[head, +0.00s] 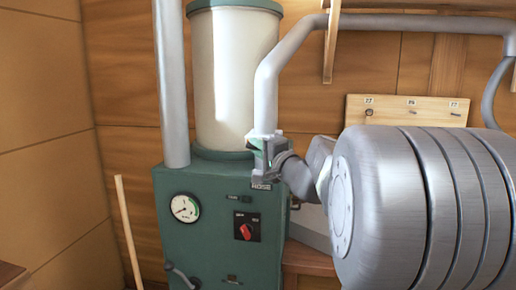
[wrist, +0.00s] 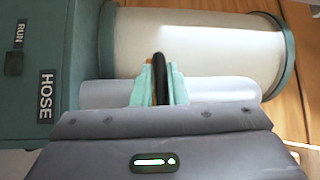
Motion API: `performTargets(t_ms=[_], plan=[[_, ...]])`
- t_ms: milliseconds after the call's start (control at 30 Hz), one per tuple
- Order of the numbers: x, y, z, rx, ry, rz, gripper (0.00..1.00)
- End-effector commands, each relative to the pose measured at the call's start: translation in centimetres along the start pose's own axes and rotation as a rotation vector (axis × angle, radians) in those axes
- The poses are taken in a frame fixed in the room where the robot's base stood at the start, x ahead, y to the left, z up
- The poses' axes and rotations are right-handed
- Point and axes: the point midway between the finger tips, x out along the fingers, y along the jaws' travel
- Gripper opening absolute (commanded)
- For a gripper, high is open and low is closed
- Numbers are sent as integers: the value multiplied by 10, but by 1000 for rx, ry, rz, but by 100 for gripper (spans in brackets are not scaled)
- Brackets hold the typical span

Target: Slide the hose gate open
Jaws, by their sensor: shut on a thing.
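The hose gate shows as a dark, upright tab (wrist: 160,75) in the wrist view, in front of the light grey hose pipe (wrist: 105,93). My gripper (wrist: 160,88) has its two pale green fingers shut on this tab, one on each side. In the head view my gripper (head: 263,150) is at the lower end of the grey pipe (head: 265,95), just above the HOSE label (head: 261,186). There the fingers and my wrist hide most of the gate, so how far it is slid cannot be told.
The green machine cabinet (head: 205,225) carries a dial gauge (head: 185,208) and a red switch (head: 245,231). A cream cylinder (head: 222,85) stands behind the pipe. A thick grey pipe (head: 171,85) rises to the left. A wooden board (head: 408,108) hangs on the wall at right.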

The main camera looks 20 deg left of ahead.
Motion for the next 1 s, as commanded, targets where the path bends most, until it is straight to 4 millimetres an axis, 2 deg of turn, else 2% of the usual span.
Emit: performTargets(t_ms=[167,533,967,1000], plan=[[-8,-2,8,-2,-1,-5,0],[-46,-14,47,-1,-2,-7,0],[-52,-17,52,1,-3,-5,0],[-52,-17,53,1,-3,-5,14]])
